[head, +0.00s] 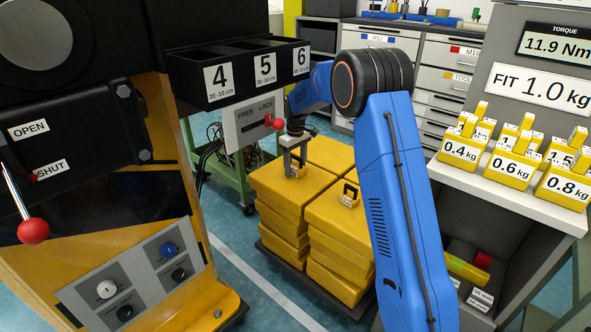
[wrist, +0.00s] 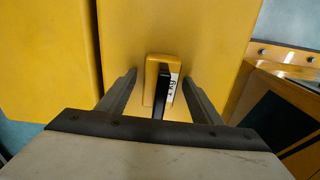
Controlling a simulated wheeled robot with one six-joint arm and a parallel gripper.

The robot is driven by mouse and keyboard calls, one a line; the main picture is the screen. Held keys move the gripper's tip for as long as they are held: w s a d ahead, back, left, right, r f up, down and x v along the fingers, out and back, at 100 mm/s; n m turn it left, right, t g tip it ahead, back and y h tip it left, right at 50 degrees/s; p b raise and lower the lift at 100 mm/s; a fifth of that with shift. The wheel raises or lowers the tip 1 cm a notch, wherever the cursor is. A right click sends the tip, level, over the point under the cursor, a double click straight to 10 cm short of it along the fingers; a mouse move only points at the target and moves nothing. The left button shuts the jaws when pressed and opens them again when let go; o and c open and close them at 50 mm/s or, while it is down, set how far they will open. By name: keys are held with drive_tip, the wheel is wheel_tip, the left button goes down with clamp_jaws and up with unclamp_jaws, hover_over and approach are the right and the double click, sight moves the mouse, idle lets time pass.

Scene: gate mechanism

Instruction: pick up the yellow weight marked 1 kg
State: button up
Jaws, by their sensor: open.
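In the wrist view a small yellow weight (wrist: 151,75) with a loop-like handle stands on a yellow block. Its white label ends in "kg"; the digit is too small to read surely. My gripper (wrist: 160,77) is open, with one finger on each side of the weight and a gap at both sides. In the head view my gripper (head: 297,160) points down over the left yellow stack, and the fingers partly hide the weight (head: 297,173). Another small yellow weight (head: 348,199) with a dark opening sits on the stack to the right; its mark is not readable.
Yellow block stacks (head: 275,195) stand on a dark pallet. The black bin rack (head: 190,85) and FREE/LOCK panel (head: 250,118) are close at left. At right a shelf (head: 520,198) holds weight sets marked 0.4, 0.6 and 0.8 kg, below a "FIT 1.0 kg" sign (head: 541,88).

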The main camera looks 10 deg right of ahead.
clamp_jaws()
drive_tip(key=shift+r, duration=0.1)
drive_tip(key=shift+r, duration=0.1)
